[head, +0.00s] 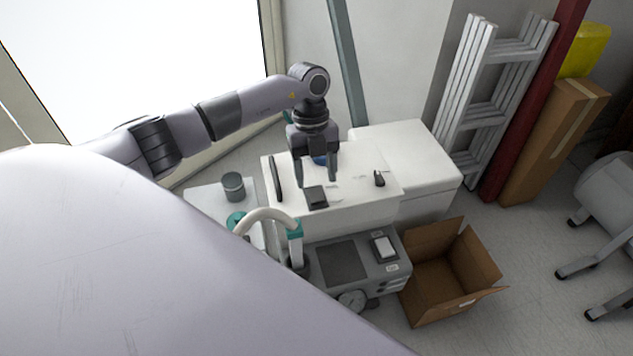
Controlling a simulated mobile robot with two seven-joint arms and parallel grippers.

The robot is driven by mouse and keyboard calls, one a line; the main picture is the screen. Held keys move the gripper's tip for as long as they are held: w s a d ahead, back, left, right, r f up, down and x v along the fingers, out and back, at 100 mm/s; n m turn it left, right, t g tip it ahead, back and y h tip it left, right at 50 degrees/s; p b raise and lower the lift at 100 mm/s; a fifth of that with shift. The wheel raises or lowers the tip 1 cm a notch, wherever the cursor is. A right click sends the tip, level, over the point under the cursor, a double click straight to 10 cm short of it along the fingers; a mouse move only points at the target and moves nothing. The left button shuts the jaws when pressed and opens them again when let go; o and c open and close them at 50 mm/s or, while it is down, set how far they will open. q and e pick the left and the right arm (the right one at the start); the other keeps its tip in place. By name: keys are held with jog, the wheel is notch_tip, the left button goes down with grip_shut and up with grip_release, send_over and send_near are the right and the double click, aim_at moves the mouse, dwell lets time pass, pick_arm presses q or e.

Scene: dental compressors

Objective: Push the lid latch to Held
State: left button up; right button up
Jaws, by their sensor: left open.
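The white compressor cabinet (343,205) stands in the middle with its flat lid up. A small black latch-like part (379,178) sits on the lid's right side, with faint markings to its left too small to read. A dark square part (316,197) lies near the lid's front edge; I cannot tell which of the two is the lid latch. My left gripper (317,181) points down over the lid, open, just behind the square part and left of the small black part. Whether its fingertips touch anything is unclear. Something blue shows between its fingers. My right gripper is not in view.
A black handle (276,178) stands at the lid's left. A grey unit (343,263) with a gauge and a pale hose (265,213) are in front. An open cardboard box (450,275) is at right front. A ladder (490,100) leans behind.

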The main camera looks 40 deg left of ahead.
pick_arm(q)
jog(key=shift+v, duration=1.4)
